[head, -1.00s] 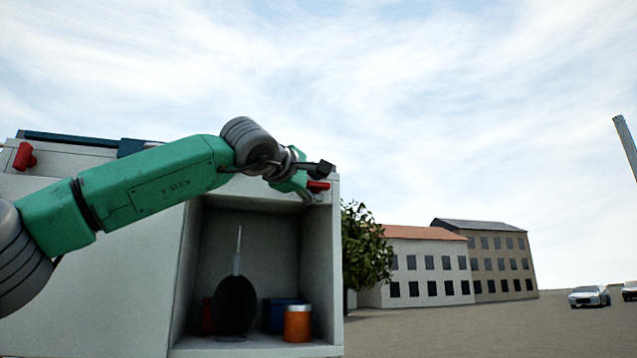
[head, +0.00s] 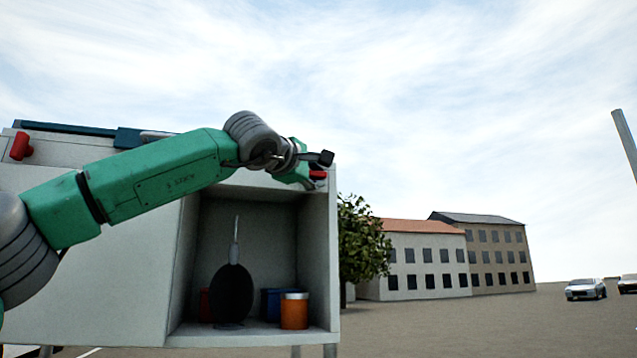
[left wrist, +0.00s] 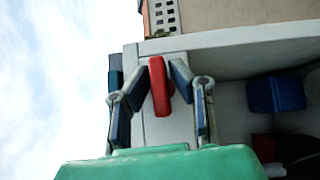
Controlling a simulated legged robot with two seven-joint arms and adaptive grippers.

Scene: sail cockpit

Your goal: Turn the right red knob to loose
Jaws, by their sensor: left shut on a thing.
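The right red knob (head: 318,175) is at the upper right corner of the white cabinet, mostly hidden by my left gripper (head: 316,167) in the head view. In the left wrist view, the red knob (left wrist: 160,86) stands between the two dark finger pads of my left gripper (left wrist: 166,84), which is shut on it. The knob looks slightly tilted there. Another red knob (head: 21,146) is at the cabinet's upper left. My right gripper is not in view.
The white cabinet (head: 110,270) has an open compartment with a dark round paddle-like object (head: 233,295), an orange can (head: 294,312) and a blue box (head: 273,302). A tree, buildings and cars stand far behind. Space to the cabinet's right is free.

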